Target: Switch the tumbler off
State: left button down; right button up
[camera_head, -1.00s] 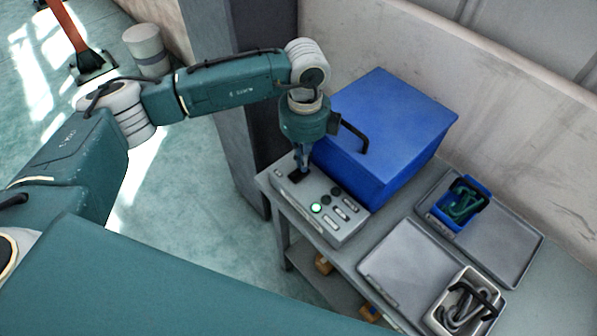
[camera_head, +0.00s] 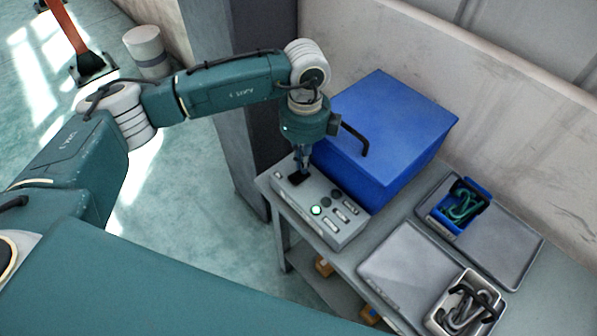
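The grey control panel (camera_head: 343,236) sits at the left end of the table, in front of the blue box. On its top are a lit green round button (camera_head: 316,210), dark round knobs (camera_head: 326,201) and several small switches with pale labels. A black switch plate (camera_head: 298,179) is at the panel's far left end; I take it to be the tumbler's place, but its lever position is too small to tell. My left gripper (camera_head: 302,170) points down right over this plate, its fingers close together. Whether they touch the switch cannot be told. My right gripper is not in view.
A large blue box (camera_head: 390,130) stands behind the panel. To the right are two grey trays (camera_head: 405,262), a blue bin (camera_head: 440,215) with green hooks and a white bin (camera_head: 440,318) with grey hooks. A dark pillar (camera_head: 225,90) stands behind my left arm.

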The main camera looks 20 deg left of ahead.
pick_arm(q)
jog(key=shift+r+p, duration=1.45)
jog(key=shift+r, duration=1.45)
jog(key=shift+s+f, duration=0.1)
